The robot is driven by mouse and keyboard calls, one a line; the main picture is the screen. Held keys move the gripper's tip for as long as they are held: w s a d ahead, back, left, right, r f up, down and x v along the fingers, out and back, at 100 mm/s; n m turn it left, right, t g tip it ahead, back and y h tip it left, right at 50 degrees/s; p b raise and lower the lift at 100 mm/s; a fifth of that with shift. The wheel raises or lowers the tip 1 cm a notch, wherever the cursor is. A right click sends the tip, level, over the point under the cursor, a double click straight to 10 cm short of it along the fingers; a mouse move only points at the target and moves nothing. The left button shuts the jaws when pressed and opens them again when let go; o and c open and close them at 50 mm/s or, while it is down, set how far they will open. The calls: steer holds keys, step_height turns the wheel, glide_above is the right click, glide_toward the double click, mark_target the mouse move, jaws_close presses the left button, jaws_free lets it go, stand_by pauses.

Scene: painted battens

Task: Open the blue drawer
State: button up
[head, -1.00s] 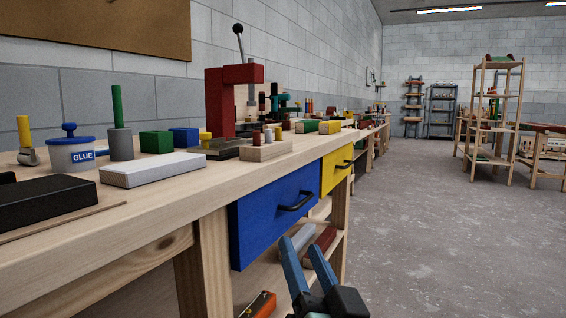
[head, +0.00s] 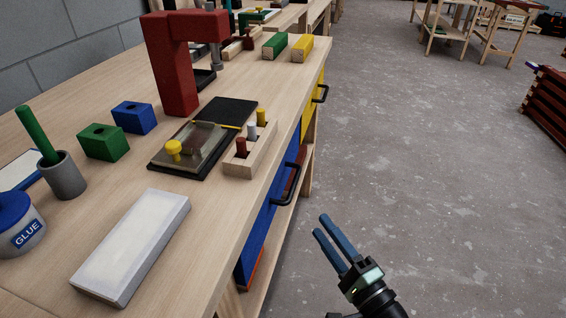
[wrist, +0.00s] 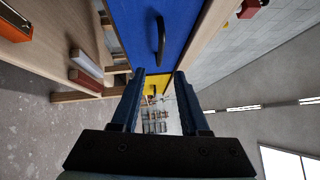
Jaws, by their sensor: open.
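The blue drawer (head: 262,222) sits under the front edge of the workbench and looks closed, its front seen at a steep angle. Its black bar handle (head: 287,184) sticks out toward the aisle. In the wrist view the blue drawer front (wrist: 185,22) fills the top middle, with the handle (wrist: 160,42) just beyond the fingertips. My gripper (head: 330,228) is open and empty, out over the floor to the right of the drawer and apart from the handle. It also shows in the wrist view (wrist: 158,75), its two blue fingers spread.
A yellow drawer (head: 313,92) with its own black handle lies farther along the bench. The bench top (head: 225,200) carries a red press (head: 172,70), a grey-white block (head: 133,245), a glue pot (head: 18,225) and wooden blocks.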

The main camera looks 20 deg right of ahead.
mark_target(293, 186)
steer(key=b+x, duration=0.2)
steer(key=x, duration=1)
steer(key=shift+w+a, duration=0.1)
steer(key=shift+w, duration=0.2)
jaws_close()
stand_by(0.9)
